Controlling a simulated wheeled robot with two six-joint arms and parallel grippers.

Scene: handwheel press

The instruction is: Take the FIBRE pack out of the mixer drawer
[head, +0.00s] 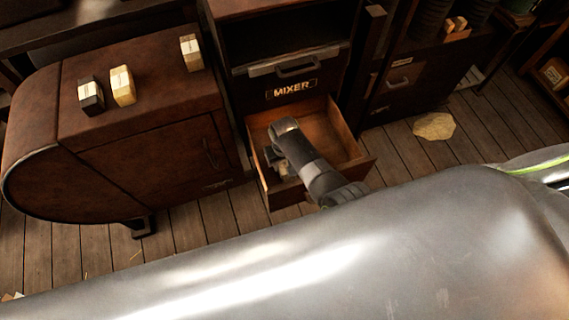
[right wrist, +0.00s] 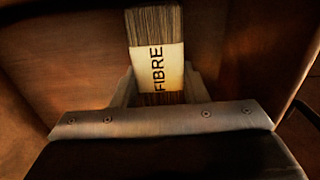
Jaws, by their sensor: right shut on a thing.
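The FIBRE pack (right wrist: 158,65), brown and ridged with a pale band lettered FIBRE, is between the fingers of my right gripper (right wrist: 158,88) in the right wrist view. The gripper is shut on it. In the head view my right gripper (head: 275,163) reaches down into the open mixer drawer (head: 343,143), at its left side. Only a small pale part of the pack (head: 284,172) shows there, beside the fingers. The drawer front hangs under a MIXER label (head: 291,89). Whether the pack touches the drawer floor cannot be told. My left gripper is not in view.
A rounded brown cabinet (head: 150,130) stands left of the drawer, with a dark pack (head: 91,96) and two pale packs (head: 123,86) (head: 191,53) on top. Dark drawers (head: 400,95) stand to the right. The drawer's right half is clear.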

